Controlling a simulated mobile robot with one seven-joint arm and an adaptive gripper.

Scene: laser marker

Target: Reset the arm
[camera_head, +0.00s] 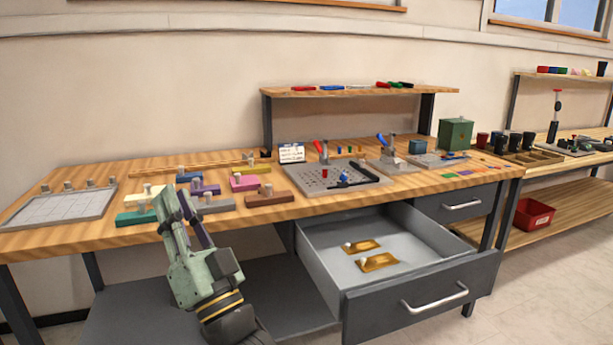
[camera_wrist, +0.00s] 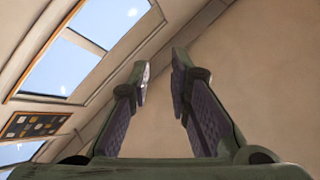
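My gripper (camera_head: 183,207) is in front of the workbench (camera_head: 135,238) in the head view, near its front edge, with fingers pointing up. In the wrist view my gripper (camera_wrist: 160,82) shows two fingers apart with a clear gap and nothing between them. The wrist view looks toward the wall and the ceiling windows (camera_wrist: 85,55), with no bench objects in it. My gripper overlaps part of the coloured blocks behind it in the head view; I cannot tell whether it touches the bench.
An open drawer (camera_head: 330,285) juts out right of my arm, holding two brass-coloured plates (camera_head: 378,262). Coloured blocks (camera_head: 266,196), a grey perforated plate (camera_head: 335,184) and a grey tray (camera_head: 60,207) lie on the bench. A shelf (camera_head: 350,91) stands at the back.

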